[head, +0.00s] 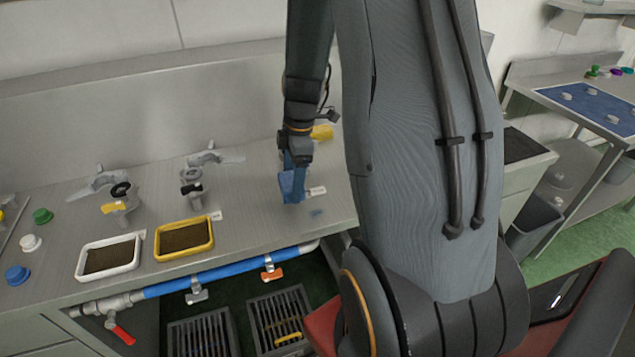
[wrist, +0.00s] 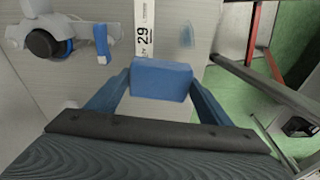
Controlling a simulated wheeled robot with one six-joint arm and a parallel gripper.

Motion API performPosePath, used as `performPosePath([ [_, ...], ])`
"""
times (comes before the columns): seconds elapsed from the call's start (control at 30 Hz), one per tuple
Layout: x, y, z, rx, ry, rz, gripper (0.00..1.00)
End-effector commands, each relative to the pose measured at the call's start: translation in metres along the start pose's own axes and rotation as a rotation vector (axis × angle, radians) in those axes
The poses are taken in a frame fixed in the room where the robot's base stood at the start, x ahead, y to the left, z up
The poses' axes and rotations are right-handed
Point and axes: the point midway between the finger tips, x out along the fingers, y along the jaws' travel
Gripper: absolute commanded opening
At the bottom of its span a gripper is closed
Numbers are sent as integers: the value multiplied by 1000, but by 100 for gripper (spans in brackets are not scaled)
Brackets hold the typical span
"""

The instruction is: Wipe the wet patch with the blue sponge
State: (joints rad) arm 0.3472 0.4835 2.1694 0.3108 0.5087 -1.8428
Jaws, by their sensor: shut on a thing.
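My gripper (head: 293,168) is shut on the blue sponge (head: 291,188) over the right part of the metal counter. In the wrist view the sponge (wrist: 161,80) sits between the two blue fingers of my gripper (wrist: 158,92). The wet patch (head: 317,212) is a small bluish smear on the counter, to the right of and nearer than the sponge. It also shows in the wrist view (wrist: 187,36), beyond the sponge and apart from it. I cannot tell whether the sponge touches the counter.
The counter (head: 250,215) carries a white-rimmed tray (head: 108,243), a yellow-rimmed tray (head: 184,224) and grey fittings (head: 192,178). A yellow object (head: 322,132) stands behind my gripper. A label marked 29 (wrist: 144,28) lies beside the patch. A blue pipe (head: 225,269) runs below the front edge.

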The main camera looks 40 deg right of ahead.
Motion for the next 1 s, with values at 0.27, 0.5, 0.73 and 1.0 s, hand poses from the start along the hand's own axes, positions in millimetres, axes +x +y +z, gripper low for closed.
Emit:
performPosePath([
  [0.27, -23, 0, -5, -3, 0, 0, 45],
  [0.5, -23, 0, -5, -2, 0, -1, 45],
  [0.73, -23, 0, -5, -2, 0, -1, 45],
  [1.0, -24, 0, -5, -2, 0, -1, 45],
])
